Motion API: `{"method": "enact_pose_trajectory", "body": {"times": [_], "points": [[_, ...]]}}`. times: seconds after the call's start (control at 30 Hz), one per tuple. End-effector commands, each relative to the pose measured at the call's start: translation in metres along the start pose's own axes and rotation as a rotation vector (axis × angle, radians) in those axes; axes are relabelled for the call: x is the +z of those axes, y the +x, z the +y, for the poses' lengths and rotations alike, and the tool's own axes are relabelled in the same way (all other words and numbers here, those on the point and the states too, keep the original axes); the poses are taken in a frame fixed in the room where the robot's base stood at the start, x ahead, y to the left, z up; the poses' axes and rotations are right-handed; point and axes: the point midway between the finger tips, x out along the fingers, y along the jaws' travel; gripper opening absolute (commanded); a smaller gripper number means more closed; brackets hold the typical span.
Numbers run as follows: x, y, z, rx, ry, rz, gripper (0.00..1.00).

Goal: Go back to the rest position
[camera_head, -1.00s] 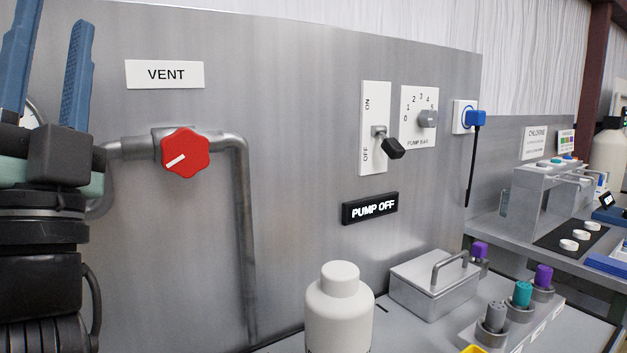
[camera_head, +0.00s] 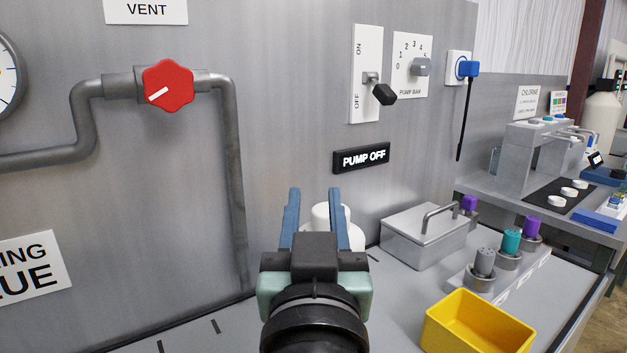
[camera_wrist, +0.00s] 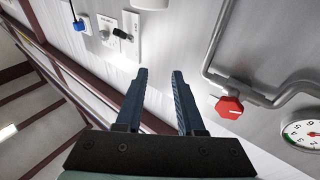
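My gripper (camera_head: 315,220) stands in the lower middle of the head view, its two blue fingers apart with nothing between them. In the wrist view my gripper (camera_wrist: 160,90) also shows open and empty. A white jug (camera_head: 335,220) stands on the bench behind the fingers; the gripper hides most of it, and I cannot tell the distance between them.
A red vent valve knob (camera_head: 168,86) is on the wall pipe. The pump switch (camera_head: 378,90) has its black lever down, above a PUMP OFF sign (camera_head: 361,158). A lidded metal box (camera_head: 425,238), a yellow bin (camera_head: 478,325) and several capped holders stand on the bench at right.

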Motion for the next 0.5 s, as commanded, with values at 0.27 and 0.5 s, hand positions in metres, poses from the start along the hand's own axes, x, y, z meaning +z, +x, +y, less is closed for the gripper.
{"method": "enact_pose_trajectory", "body": {"times": [0.27,0.5], "points": [[-0.075,-0.052,0.0,-0.001,0.003,0.413,0.38],[-0.149,-0.084,0.0,-0.001,0.003,0.619,0.38]]}}
